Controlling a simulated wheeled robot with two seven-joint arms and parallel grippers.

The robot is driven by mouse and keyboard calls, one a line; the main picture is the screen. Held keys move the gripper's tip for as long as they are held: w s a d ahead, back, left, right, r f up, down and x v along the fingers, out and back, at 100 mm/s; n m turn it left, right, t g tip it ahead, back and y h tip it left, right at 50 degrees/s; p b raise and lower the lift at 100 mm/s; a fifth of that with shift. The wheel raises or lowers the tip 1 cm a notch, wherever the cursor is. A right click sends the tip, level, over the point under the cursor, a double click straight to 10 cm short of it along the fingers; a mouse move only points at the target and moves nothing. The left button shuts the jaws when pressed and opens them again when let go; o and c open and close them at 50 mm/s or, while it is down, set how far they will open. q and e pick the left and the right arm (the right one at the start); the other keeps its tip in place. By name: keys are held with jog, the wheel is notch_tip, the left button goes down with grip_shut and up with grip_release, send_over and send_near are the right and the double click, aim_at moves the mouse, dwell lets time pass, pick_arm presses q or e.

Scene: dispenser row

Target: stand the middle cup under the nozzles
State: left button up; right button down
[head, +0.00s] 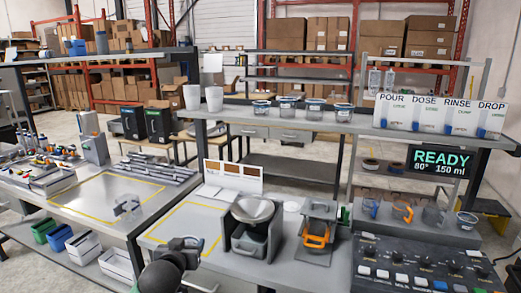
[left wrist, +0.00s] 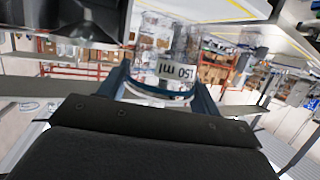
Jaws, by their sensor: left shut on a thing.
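My left gripper (head: 186,243) is low in the head view, in front of the left dispenser. In the left wrist view its two dark blue fingers (left wrist: 163,82) are shut on a see-through cup (left wrist: 162,100) with a white label reading "150 ml" upside down. In the head view the held cup is hidden or too small to make out. A dark dispenser with a round grey bowl (head: 253,208) stands on the bench. Beside it is a grey unit (head: 319,209) with an orange-handled vessel (head: 316,235) under its head. I cannot make out the nozzles clearly. My right gripper is not in view.
Several cups (head: 288,107) stand on the shelf above. Jugs, one with an orange handle (head: 403,212), and a clear cup (head: 466,221) stand at the right, behind a dark control panel (head: 425,265). The yellow-outlined area (head: 190,225) looks mostly free.

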pick_arm(q)
jog(key=s+f, duration=0.4)
jog(key=f, duration=0.3)
jog(key=s+f, duration=0.5)
jog(key=f, duration=0.3)
jog(key=shift+s+d+f, duration=0.2)
jog(key=shift+s+f, duration=0.05)
jog(key=shift+s, duration=0.05)
jog(key=shift+r, duration=0.1)
dwell(0.7)
